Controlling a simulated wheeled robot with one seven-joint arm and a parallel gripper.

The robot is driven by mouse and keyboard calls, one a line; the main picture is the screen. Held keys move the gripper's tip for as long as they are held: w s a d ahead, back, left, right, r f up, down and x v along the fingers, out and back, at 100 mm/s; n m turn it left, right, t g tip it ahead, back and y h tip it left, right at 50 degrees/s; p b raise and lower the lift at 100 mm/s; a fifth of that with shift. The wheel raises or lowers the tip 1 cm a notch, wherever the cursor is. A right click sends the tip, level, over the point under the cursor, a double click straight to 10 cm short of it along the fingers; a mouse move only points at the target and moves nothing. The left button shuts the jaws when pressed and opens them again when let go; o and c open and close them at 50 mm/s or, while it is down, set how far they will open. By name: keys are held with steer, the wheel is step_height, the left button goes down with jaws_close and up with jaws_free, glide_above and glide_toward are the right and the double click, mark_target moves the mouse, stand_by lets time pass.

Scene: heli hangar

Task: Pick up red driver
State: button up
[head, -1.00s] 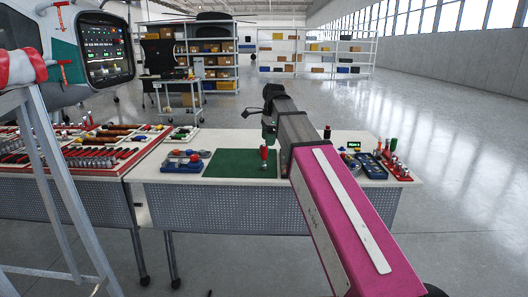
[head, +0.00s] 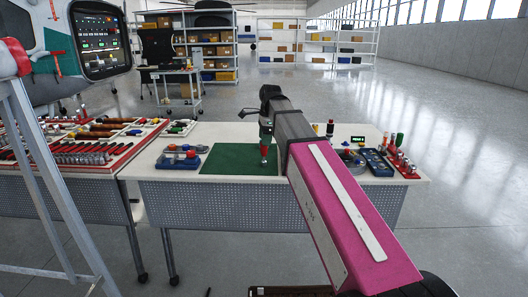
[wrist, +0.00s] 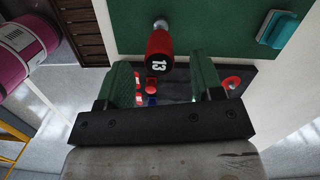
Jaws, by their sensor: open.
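The red driver (wrist: 159,45) stands on the green mat (wrist: 220,30), its red handle end marked 13 facing my wrist camera and its silver shaft beyond. In the head view the mat (head: 225,160) lies on the white table, and the driver's silver lower part (head: 264,163) shows just below my gripper (head: 266,137). My gripper is open and empty. In the wrist view its two green fingers (wrist: 162,82) are on either side of the handle end, with gaps left and right. I cannot tell how far the fingers reach along the handle.
A blue tray (head: 178,161) sits left of the mat. A blue case (head: 377,163) and a red rack (head: 402,165) with several tools stand at the table's right. A tool-covered bench (head: 75,165) and a ladder (head: 45,180) are on the left.

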mark_target(263, 152)
steer(key=f, duration=0.5)
steer(key=shift+s+a, duration=0.1)
steer(key=shift+a, duration=0.25)
steer(key=shift+r, duration=0.1)
steer(key=c, duration=1)
